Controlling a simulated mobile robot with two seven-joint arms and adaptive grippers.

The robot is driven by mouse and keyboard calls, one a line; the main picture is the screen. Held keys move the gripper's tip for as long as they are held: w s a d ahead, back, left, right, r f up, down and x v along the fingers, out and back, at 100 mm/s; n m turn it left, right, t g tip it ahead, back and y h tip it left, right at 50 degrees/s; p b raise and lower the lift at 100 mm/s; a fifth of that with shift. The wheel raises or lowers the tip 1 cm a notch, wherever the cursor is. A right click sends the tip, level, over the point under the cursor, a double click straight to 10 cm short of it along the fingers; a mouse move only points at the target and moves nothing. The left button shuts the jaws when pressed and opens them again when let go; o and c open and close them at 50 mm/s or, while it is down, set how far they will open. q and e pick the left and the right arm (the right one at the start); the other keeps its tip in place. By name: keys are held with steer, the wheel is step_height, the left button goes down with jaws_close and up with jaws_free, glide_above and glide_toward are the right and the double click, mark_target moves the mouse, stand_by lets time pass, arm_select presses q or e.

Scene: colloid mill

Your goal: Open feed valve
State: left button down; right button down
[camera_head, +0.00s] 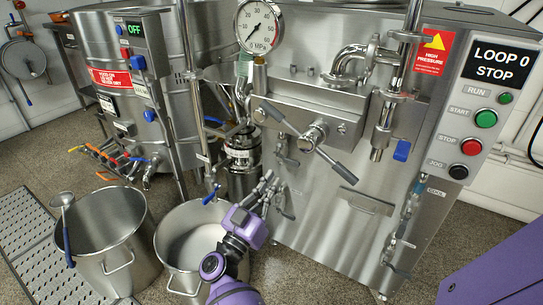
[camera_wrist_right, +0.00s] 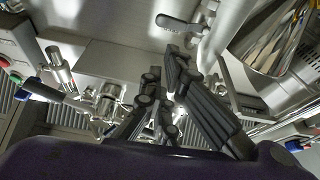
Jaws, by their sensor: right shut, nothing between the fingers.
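Several valve handles show in the head view, and I cannot tell for certain which is the feed valve. A blue lever (camera_head: 212,195) stands above the right steel pot. A blue handle (camera_head: 402,151) hangs at a vertical pipe to the right. My right gripper (camera_head: 270,183) is shut and empty, in front of the mill and below the three-armed handle. Its dark fingers (camera_wrist_right: 165,65) also show in the wrist view, apart from a grey lever (camera_wrist_right: 180,22). My left gripper is not in view.
Two steel pots stand on the floor, one at the left (camera_head: 104,240) with a ladle, one (camera_head: 195,250) beside my right arm. A steel tank (camera_head: 100,70) with coloured-handled valves is behind. A pressure gauge (camera_head: 259,26) and a control panel (camera_head: 480,110) are on the mill.

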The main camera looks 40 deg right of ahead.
mark_target(292, 163)
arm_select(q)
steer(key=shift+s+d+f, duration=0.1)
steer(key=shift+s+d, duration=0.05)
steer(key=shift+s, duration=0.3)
arm_select(e)
steer(key=shift+s+d, duration=0.1)
steer(key=shift+r, duration=0.1)
